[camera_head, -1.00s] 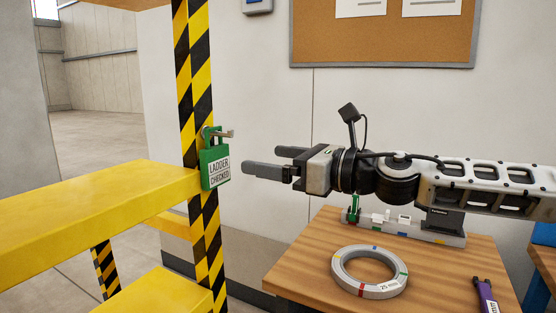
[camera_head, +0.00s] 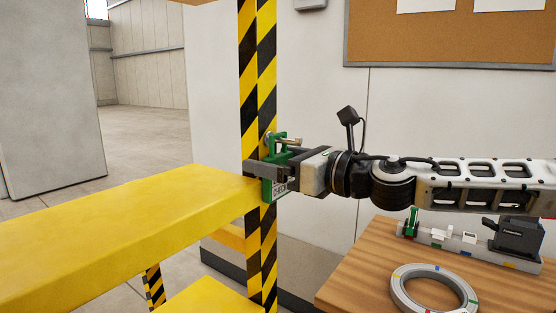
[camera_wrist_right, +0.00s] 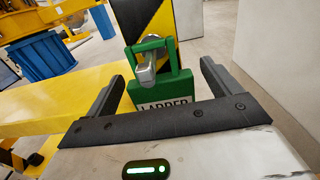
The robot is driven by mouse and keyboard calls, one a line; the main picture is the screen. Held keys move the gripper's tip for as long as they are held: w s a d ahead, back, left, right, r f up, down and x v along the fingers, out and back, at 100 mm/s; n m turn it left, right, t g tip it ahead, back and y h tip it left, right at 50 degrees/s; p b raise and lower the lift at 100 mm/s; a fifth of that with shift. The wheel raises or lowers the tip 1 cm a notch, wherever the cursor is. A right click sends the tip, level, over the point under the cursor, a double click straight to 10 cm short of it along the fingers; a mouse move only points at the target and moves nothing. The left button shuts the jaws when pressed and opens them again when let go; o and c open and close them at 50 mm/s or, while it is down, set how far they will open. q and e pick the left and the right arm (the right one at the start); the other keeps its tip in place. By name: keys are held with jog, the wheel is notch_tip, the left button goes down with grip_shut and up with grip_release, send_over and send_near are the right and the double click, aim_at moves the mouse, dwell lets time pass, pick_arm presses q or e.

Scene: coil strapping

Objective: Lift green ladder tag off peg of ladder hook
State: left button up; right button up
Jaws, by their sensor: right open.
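The green ladder tag (camera_head: 268,187), with a white label, hangs on the silver peg (camera_head: 288,140) of the ladder hook on the striped post. In the right wrist view the tag (camera_wrist_right: 166,90) sits between the two fingers, its loop around the peg (camera_wrist_right: 144,68). My right gripper (camera_head: 258,170) is open, with its fingers on either side of the tag; it also shows in the right wrist view (camera_wrist_right: 160,92). Whether a finger touches the tag cannot be told. The lower part of the label is hidden by the gripper body in the right wrist view. My left gripper is not in view.
The yellow and black post (camera_head: 258,80) stands right behind the tag. A yellow step (camera_head: 120,215) reaches left from it. A wooden table (camera_head: 365,275) at the lower right bears a grey ring (camera_head: 432,291) and a strapping fixture (camera_head: 465,250).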

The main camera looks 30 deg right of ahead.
jog(key=c, duration=1.4)
jog(key=shift+r, duration=0.1)
jog(key=shift+r, duration=0.1)
jog(key=shift+r+p, duration=0.45)
